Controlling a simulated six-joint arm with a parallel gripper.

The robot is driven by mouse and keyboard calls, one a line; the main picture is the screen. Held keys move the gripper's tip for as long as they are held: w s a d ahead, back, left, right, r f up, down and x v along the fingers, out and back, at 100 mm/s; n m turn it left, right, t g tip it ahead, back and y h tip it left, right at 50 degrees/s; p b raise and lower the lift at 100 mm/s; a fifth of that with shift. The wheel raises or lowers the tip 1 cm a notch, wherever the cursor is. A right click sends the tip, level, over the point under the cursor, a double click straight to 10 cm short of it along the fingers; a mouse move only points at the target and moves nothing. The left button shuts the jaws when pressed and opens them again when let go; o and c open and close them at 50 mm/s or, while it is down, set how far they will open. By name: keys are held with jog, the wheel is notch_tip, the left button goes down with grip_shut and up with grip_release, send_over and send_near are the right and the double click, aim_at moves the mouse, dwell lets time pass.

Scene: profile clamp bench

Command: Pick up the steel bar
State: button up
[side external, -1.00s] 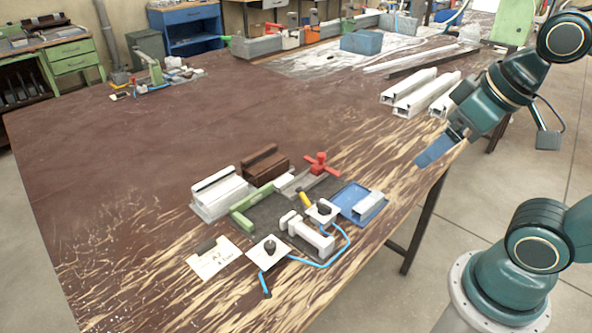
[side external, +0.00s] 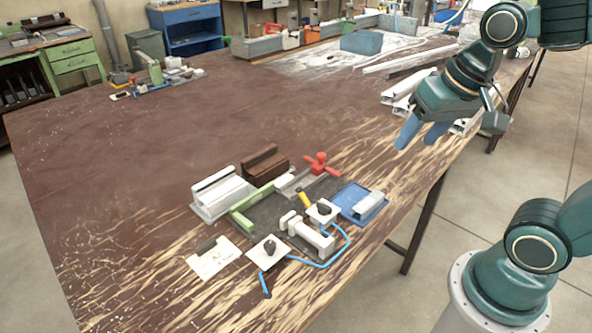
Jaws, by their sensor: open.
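A short, pale metal bar (side external: 369,203), which looks like the steel bar, lies in a shallow blue tray (side external: 349,212) at the right of the clamp fixture. My gripper (side external: 414,144) is at the upper right, its two blue fingers apart and pointing down and left. It is empty, above the right side of the table, up and to the right of the bar and clear of it. The bar's top and near side show; nothing covers it.
Pale profiles lie partly behind my gripper. The table's left is mostly clear.

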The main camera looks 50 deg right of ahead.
jog(key=w+d+f+m+g, duration=0.2)
jog(key=w+d+f+m, duration=0.15)
jog(key=w+m, duration=0.3)
jog(key=m+g, duration=0.2)
jog(key=m, duration=0.6)
send_over(369, 201)
notch_tip(369, 201, down, 8)
jog(key=shift+n, duration=0.25)
jog(key=shift+f, duration=4.2)
jog(key=shift+f, duration=2.6)
jog(key=c, duration=1.1)
